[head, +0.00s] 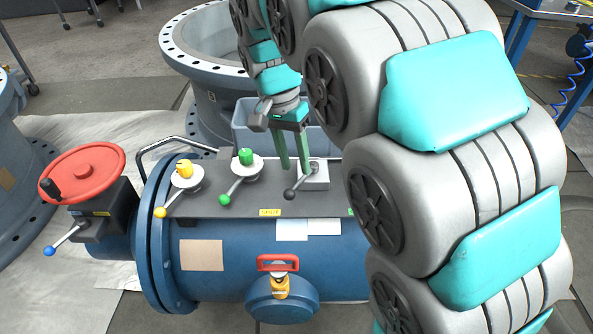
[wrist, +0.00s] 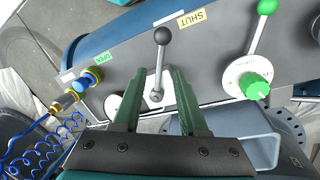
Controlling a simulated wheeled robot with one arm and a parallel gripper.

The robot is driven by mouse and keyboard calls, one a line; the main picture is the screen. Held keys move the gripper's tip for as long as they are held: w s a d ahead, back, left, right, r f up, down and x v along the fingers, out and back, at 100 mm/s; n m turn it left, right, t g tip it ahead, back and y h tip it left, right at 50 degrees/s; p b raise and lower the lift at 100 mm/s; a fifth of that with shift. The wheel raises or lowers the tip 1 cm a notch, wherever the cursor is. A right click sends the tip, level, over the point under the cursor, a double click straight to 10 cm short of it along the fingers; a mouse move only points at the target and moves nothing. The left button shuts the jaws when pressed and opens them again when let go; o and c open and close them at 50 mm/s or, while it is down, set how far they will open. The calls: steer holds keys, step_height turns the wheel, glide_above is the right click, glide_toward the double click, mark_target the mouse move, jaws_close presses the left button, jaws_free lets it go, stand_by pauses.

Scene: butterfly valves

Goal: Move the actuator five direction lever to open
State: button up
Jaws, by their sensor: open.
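The direction lever (wrist: 160,62) has a grey shaft and a black ball knob. It stands on a white square base (head: 314,175) on the grey panel. In the head view its knob (head: 289,194) points down and left, nearer the yellow SHUT label (head: 269,212) than the green label at the right. The wrist view shows the yellow SHUT label (wrist: 193,20) right of the knob and the green OPEN label (wrist: 91,61) to the left. My gripper (head: 294,168) is open with green fingers. In the wrist view the lever shaft lies between the fingers (wrist: 158,72), apparently untouched.
The panel sits on a blue cylinder (head: 345,260). Left of my gripper are a green-knobbed lever (head: 240,172) and a yellow-knobbed lever (head: 183,177). A red handwheel (head: 83,173) is further left. A grey bin (head: 246,128) stands behind. Blue coiled hose (wrist: 45,135) is left in the wrist view.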

mark_target(301, 180)
steer(key=shift+s+d+f, duration=0.1)
steer(key=shift+d+f, duration=0.1)
steer(key=shift+f, duration=0.8)
steer(key=shift+s+d+f, duration=0.1)
steer(key=shift+d+f, duration=0.05)
steer(key=shift+f, duration=0.85)
jaws_close()
